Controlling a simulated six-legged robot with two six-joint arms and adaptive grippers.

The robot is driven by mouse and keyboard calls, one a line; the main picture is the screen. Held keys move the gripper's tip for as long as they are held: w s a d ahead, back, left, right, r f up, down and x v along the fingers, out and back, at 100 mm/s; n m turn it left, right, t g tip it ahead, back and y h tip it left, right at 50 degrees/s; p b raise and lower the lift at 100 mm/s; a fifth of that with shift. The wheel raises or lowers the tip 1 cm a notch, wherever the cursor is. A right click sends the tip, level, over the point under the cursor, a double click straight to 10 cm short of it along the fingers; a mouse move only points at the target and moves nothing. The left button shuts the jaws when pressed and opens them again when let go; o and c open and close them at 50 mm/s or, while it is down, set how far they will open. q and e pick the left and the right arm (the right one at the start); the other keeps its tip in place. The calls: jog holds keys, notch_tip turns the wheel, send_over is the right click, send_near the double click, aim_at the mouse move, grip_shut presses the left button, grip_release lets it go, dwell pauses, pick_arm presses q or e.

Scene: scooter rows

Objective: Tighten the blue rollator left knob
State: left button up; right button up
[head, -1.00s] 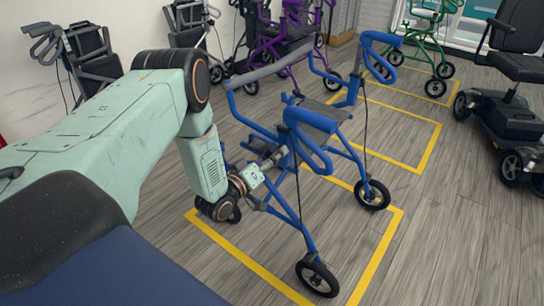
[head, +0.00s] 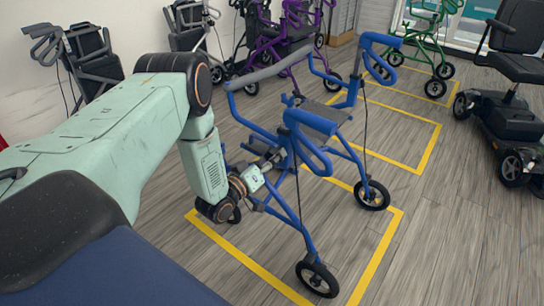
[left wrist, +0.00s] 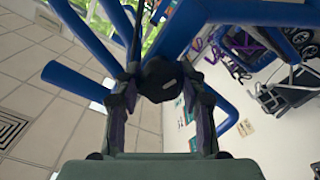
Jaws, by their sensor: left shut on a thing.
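The blue rollator (head: 309,240) stands upright on the floor inside a yellow-lined bay. Its left knob (left wrist: 161,80) is dark and many-sided, with a small pale mark on its face, and sits against blue tubes in the left wrist view. My left gripper (left wrist: 160,92) has one dark finger on each side of the knob and is shut on it. In the head view my left gripper (head: 278,158) reaches in low beside the rollator's frame, and the knob cannot be made out there. My right gripper is in neither view.
A purple rollator (head: 290,35) and folded grey walkers (head: 92,50) stand behind, by the wall. A green rollator (head: 428,40) and a black mobility scooter (head: 505,115) are at the right. The wooden floor in front at the right is clear.

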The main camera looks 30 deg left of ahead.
pick_arm(q)
jog(key=m+p, duration=0.2)
jog(key=m, duration=0.2)
jog(key=shift+r, duration=0.1)
jog(key=m+p, duration=0.2)
jog(key=m, duration=0.2)
jog(key=shift+m, duration=0.4)
jog(key=m+p, duration=0.2)
jog(key=m, duration=0.2)
jog(key=shift+a+m, duration=0.1)
jog(key=shift+m, duration=0.2)
jog(key=m+p, duration=0.1)
jog(key=m, duration=0.2)
jog(key=shift+m+p, duration=0.3)
jog(key=shift+p, duration=0.05)
jog(key=m+p, duration=0.1)
jog(key=m, duration=0.2)
jog(key=shift+m, duration=0.3)
jog(key=m+p, duration=0.1)
jog(key=m, duration=0.2)
jog(key=shift+m+p, duration=0.3)
jog(key=shift+p, duration=0.05)
jog(key=m+p, duration=0.1)
jog(key=m, duration=0.3)
jog(key=shift+r, duration=0.1)
jog(key=shift+m+p, duration=0.55)
jog(key=shift+m, duration=1.15)
